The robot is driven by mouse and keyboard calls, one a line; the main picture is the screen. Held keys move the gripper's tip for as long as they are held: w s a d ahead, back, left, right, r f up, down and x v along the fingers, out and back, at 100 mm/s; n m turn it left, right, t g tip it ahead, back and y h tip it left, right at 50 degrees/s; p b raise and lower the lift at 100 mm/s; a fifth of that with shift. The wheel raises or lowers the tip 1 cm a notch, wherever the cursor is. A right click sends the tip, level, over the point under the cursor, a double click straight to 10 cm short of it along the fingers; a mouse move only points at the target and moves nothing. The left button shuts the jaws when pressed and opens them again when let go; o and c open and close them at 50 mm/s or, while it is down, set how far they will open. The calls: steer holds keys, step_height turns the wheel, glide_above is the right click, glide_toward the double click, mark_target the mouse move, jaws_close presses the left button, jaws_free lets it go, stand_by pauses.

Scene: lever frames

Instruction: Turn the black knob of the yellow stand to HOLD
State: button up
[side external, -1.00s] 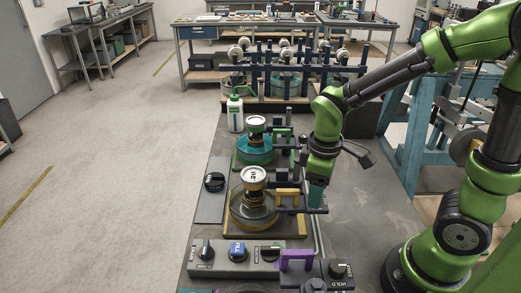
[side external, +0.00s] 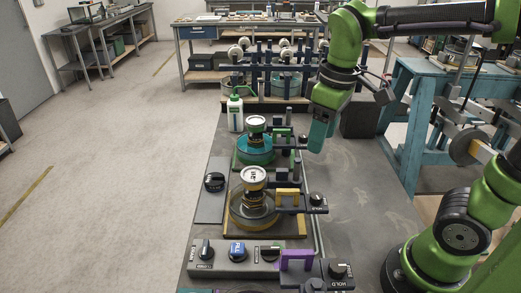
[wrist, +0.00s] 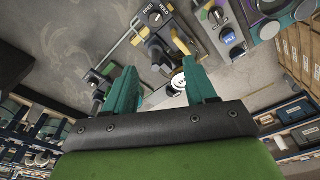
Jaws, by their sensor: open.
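The yellow stand (side external: 281,199) is on the bench beside a round gauge unit. Its black knob (side external: 317,198) is on a dark plate at the right end of its arm. In the wrist view the yellow stand (wrist: 181,42) and its knob (wrist: 155,18) are near the top, with HOLD and FREE lettering beside the knob. I cannot tell for sure which word the pointer faces. My gripper (side external: 316,149) is raised behind and above the knob, clear of it. In the wrist view its teal fingers (wrist: 162,85) are apart, with nothing held between them.
A teal-based gauge unit with a green stand (side external: 282,133) is behind the yellow one. A purple stand (side external: 297,255) with its own knob is in front. A grey control box (side external: 215,264) and a white bottle (side external: 235,113) are also on the bench.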

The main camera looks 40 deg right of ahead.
steer(key=m, duration=0.1)
step_height(320, 180, up, 4)
steer(key=n+g, duration=0.1)
steer(key=n, duration=0.6)
glide_above(287, 190)
step_height(287, 190, down, 16)
steer(key=shift+s+d, duration=0.1)
steer(key=shift+s, duration=0.05)
steer(key=shift+r, duration=0.2)
step_height(287, 190, up, 21)
stand_by(1.2)
